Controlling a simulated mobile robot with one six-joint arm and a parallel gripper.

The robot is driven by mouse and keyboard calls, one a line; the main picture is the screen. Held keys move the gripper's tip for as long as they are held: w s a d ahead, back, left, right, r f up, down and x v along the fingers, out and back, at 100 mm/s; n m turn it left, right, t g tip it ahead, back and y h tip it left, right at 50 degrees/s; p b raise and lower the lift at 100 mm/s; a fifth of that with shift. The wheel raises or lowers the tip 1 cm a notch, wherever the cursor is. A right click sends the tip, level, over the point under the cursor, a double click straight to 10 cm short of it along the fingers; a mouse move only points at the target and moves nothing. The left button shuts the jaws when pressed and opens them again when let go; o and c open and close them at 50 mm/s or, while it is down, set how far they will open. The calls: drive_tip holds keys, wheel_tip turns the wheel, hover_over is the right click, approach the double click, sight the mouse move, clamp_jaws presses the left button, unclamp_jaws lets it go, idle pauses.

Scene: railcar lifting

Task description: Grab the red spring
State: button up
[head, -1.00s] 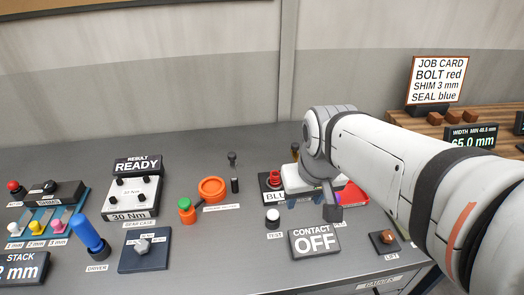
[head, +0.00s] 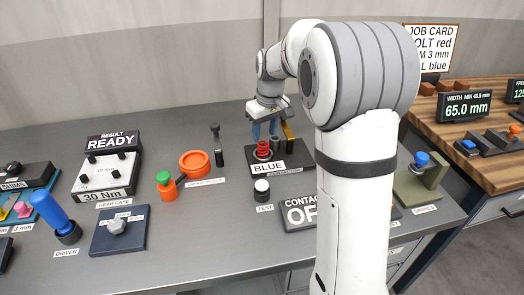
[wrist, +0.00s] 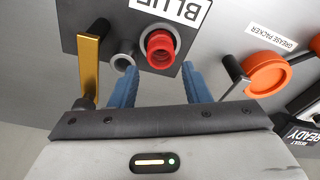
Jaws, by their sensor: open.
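The red spring (head: 263,149) stands on a dark block (head: 252,160) with a label that begins "BLU". In the wrist view the red spring (wrist: 160,47) shows as a red ribbed ring beside a grey tube (wrist: 124,60). My gripper (head: 265,131) hangs over the block, its blue fingers pointing down just behind or above the spring. In the wrist view my gripper (wrist: 158,70) is open and empty. The spring lies beyond the fingertips, roughly midway between them, apart from both as far as I can tell.
A gold lever (head: 289,130) rises at the block's right rear, close to my fingers; it also shows in the wrist view (wrist: 92,65). An orange grease packer (head: 194,163) and a dark post (head: 219,157) stand left. A white-topped test button (head: 262,188) is in front.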

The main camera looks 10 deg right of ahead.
sight(263, 143)
drive_tip(key=f, duration=0.5)
drive_tip(key=shift+w+a+f, duration=0.2)
drive_tip(key=shift+w+f, duration=0.1)
drive_tip(key=c, duration=0.8)
drive_tip(key=shift+r, duration=0.1)
